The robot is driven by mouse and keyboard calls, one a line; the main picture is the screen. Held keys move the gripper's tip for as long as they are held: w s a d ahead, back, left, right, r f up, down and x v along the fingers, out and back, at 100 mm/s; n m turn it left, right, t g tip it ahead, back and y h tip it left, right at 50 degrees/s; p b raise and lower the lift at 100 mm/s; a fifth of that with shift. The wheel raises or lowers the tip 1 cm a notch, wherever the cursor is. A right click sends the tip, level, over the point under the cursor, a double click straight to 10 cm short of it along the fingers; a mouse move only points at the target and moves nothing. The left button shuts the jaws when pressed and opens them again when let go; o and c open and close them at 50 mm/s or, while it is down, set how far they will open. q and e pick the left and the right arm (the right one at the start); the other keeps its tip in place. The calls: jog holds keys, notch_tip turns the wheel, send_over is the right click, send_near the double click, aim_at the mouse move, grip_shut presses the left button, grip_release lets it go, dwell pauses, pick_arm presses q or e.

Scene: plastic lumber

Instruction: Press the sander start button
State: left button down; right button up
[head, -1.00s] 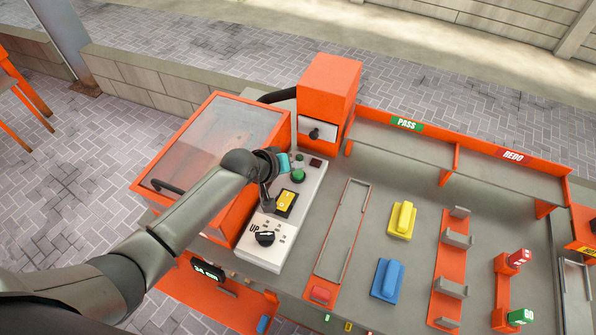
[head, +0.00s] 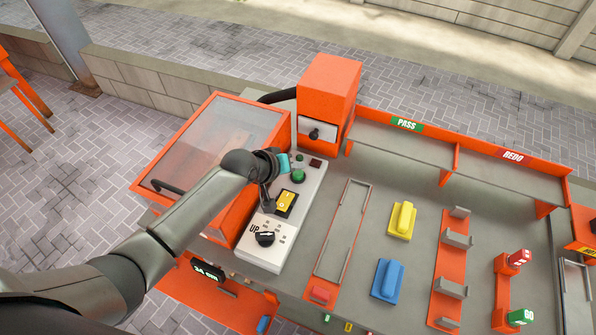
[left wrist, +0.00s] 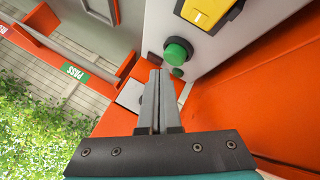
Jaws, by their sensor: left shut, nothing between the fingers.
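The control box (head: 272,254) is a pale panel on the left of the bench. A round green button (head: 299,176) stands near its far end, and it also shows in the left wrist view (left wrist: 178,52). My left gripper (head: 284,163) is over the far left part of the panel, just left of the green button. In the left wrist view its fingers (left wrist: 160,75) are shut and empty, with their tips close beside the green button. I cannot tell whether they touch it. My right gripper is in neither view.
A yellow rocker switch (head: 286,203) and a black UP knob (head: 264,239) sit nearer on the panel. An orange box with a clear lid (head: 220,140) stands left, and an orange tower (head: 329,88) behind. Yellow (head: 402,220) and blue (head: 387,280) blocks lie right.

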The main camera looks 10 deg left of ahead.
aim_at(296, 177)
pick_arm(q)
jog(key=shift+f, duration=0.15)
dwell(0.4)
jog(key=shift+f, duration=0.3)
jog(key=shift+f+b, duration=0.5)
jog(key=shift+f, duration=0.05)
dwell(0.7)
dwell(0.3)
jog(key=shift+r+p, duration=0.95)
jog(key=shift+p, duration=0.15)
notch_tip(296, 177, up, 5)
jog(key=p, duration=0.5)
jog(key=shift+r, duration=0.1)
